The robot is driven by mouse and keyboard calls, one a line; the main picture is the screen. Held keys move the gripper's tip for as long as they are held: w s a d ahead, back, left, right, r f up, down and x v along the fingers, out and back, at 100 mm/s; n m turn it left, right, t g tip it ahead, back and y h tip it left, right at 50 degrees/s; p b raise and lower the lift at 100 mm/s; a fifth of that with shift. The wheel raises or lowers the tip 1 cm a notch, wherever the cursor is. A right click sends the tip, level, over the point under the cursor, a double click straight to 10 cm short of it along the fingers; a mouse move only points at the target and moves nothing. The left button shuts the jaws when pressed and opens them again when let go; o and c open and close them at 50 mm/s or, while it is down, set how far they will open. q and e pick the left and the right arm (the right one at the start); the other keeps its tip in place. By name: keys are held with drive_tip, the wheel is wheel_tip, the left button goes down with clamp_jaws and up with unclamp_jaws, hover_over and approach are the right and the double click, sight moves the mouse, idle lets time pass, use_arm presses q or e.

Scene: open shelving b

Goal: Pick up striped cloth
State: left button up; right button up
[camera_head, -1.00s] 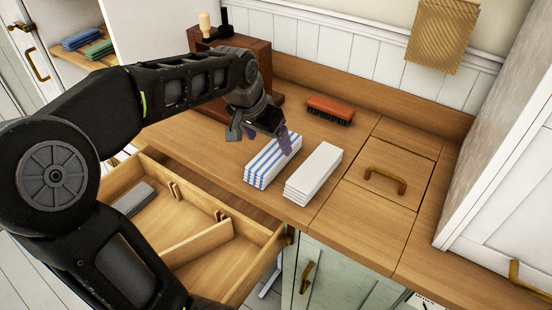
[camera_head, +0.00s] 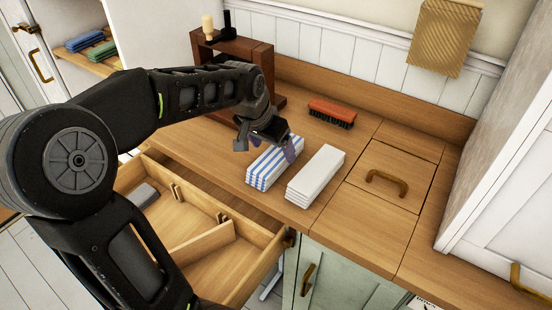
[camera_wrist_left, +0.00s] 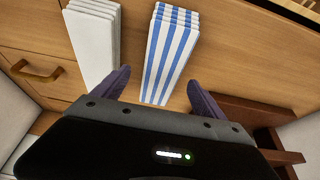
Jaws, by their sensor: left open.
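The striped cloth (camera_head: 268,166) is a folded blue-and-white stack on the wooden counter, left of a plain white folded cloth (camera_head: 316,176). In the left wrist view the striped cloth (camera_wrist_left: 170,52) lies ahead, its near end between the two fingers. My left gripper (camera_head: 270,147) is at the far end of the striped cloth, above the counter. Its purple fingers stand apart in the left wrist view (camera_wrist_left: 158,90), with nothing gripped. The fingers partly hide the far end of the cloth in the head view. My right gripper is not in view.
A red brush (camera_head: 332,112) lies behind the cloths. A brown wooden stand (camera_head: 262,62) is behind my left arm. An open drawer (camera_head: 262,262) juts out below the counter's front edge. A handled lid (camera_head: 376,190) is on the right.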

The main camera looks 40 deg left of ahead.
sight(275, 154)
use_arm(q)
drive_tip(key=x, duration=0.5)
drive_tip(key=shift+a+p, duration=0.15)
drive_tip(key=shift+p, duration=0.25)
drive_tip(key=c, duration=1.5)
